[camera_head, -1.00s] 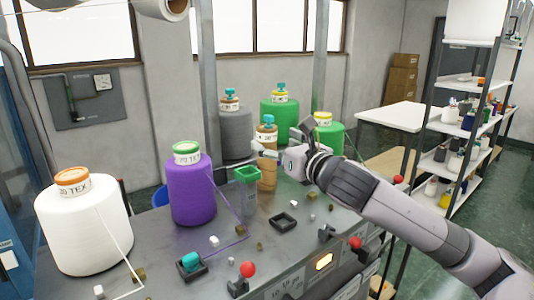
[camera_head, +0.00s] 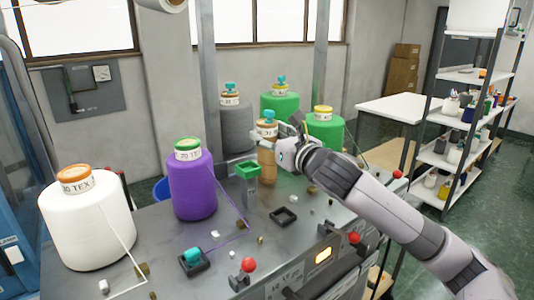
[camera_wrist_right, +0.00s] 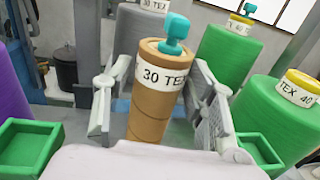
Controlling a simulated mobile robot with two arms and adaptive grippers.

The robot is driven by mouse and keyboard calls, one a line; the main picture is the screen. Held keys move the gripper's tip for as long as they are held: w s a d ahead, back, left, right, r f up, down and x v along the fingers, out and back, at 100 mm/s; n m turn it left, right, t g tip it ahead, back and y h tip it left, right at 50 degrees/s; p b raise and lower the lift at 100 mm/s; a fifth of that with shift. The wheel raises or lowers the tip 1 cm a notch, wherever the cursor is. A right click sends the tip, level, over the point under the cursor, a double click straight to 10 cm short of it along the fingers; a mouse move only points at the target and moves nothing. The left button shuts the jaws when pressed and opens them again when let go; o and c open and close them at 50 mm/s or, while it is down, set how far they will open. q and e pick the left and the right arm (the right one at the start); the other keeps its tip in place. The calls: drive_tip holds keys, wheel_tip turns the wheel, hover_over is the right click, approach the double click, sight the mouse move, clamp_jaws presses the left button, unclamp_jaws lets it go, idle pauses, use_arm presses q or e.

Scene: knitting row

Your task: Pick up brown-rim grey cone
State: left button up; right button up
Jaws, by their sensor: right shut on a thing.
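The grey cone (camera_head: 237,128) with a brown rim stands at the back of the machine top, left of the green cones. In the wrist view, part of the grey cone (camera_wrist_right: 133,32) shows behind a tan cone. My right gripper (camera_head: 272,150) is at the tan cone (camera_head: 266,172), in front of the grey one. In the wrist view its fingers lie on either side of the tan cone (camera_wrist_right: 152,108), labelled 30 TEX with a teal piece on top, and it is shut on that cone. My left gripper is out of view.
A purple cone (camera_head: 192,188) and a white cone (camera_head: 88,232) stand at left. Two green cones (camera_head: 326,129) (camera_head: 280,104) stand behind my right gripper. A green open box (camera_head: 247,171) and a black tray (camera_head: 283,217) are close by. Red-knobbed levers (camera_head: 249,265) line the front.

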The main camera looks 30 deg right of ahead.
drive_tip(key=c, duration=0.5)
drive_tip(key=shift+o, duration=0.2)
drive_tip(key=shift+r, duration=0.1)
wheel_tip(320, 180, up, 20)
drive_tip(key=p, duration=0.3)
idle(0.4)
wheel_tip(320, 180, up, 14)
drive_tip(key=p, duration=1.2)
